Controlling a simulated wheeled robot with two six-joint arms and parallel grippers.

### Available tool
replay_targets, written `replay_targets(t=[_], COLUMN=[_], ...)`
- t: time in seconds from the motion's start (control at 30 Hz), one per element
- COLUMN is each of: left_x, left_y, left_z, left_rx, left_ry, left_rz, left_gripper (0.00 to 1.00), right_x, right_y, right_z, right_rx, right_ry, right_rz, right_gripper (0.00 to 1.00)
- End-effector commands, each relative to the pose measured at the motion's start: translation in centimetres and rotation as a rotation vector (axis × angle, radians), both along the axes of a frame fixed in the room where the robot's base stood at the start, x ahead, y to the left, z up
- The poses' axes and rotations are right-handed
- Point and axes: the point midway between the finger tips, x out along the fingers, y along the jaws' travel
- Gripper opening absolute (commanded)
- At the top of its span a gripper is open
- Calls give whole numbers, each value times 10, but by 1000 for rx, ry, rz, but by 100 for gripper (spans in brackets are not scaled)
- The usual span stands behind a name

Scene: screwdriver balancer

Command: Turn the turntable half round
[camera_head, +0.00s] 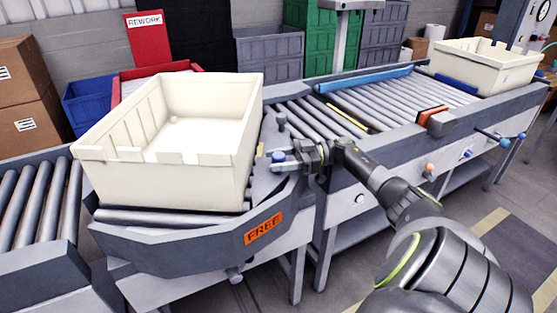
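The turntable (115,214) is at the left middle, a grey platform with rollers and an orange "FREE" label (263,229) on its front edge. A large empty cream tote (150,172) sits on it and hides most of its top. My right gripper (284,158) reaches in from the right to the turntable's right edge, close to the tote's right side. A blue piece shows at its fingertips. Whether its fingers are open or closed on something is unclear. A grey upright post (282,127) stands just behind it. My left gripper is out of view.
A roller conveyor (390,100) runs back right to another cream tote (485,62). A second roller conveyor (35,210) joins at the left. A red "REWORK" sign (148,38), blue bin (88,104) and cardboard boxes (28,90) stand behind. Floor is open at lower right.

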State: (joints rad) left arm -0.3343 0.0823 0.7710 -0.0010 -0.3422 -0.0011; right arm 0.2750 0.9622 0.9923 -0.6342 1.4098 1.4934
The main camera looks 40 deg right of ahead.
Motion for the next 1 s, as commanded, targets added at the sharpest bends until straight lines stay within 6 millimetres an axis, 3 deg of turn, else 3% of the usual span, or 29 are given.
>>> replay_targets(t=[0.37,0.8,1.0], left_x=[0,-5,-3], left_y=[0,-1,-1], left_z=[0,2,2], left_rx=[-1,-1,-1], left_ry=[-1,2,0], left_rz=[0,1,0], left_gripper=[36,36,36], right_x=[0,0,0], right_y=[0,0,0], right_z=[4,79,98], right_rx=[0,-2,0], right_ry=[-2,-2,-1], right_rz=[0,1,0], right_gripper=[55,55,55])
